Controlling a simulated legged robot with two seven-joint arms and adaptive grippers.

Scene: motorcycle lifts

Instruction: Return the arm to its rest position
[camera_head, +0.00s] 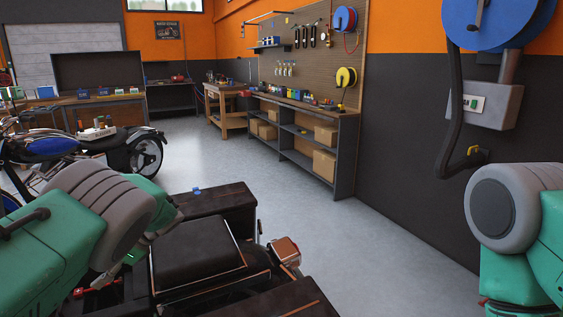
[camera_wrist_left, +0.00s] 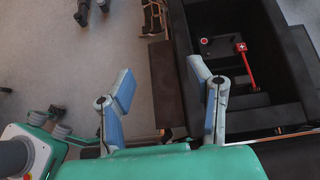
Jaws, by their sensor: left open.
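My left arm (camera_head: 60,245), green with grey joints, comes in from the left over the dark motorcycle. My left gripper (camera_wrist_left: 161,75) shows in the left wrist view with its two blue-padded fingers apart and nothing between them. In the head view the arm hides most of it. To the right of the fingers in the wrist view is an open black case (camera_wrist_left: 275,130) holding a red item with a white cross (camera_wrist_left: 243,62). My right arm (camera_head: 510,235) stands at the right edge of the head view; its gripper is out of view.
A dark motorcycle seat (camera_head: 195,250) lies directly ahead, below me. A blue motorcycle (camera_head: 50,150) stands at the left. A workbench with shelves (camera_head: 300,135) lines the right wall, under a pegboard (camera_head: 310,55). The grey floor (camera_head: 330,235) between is clear.

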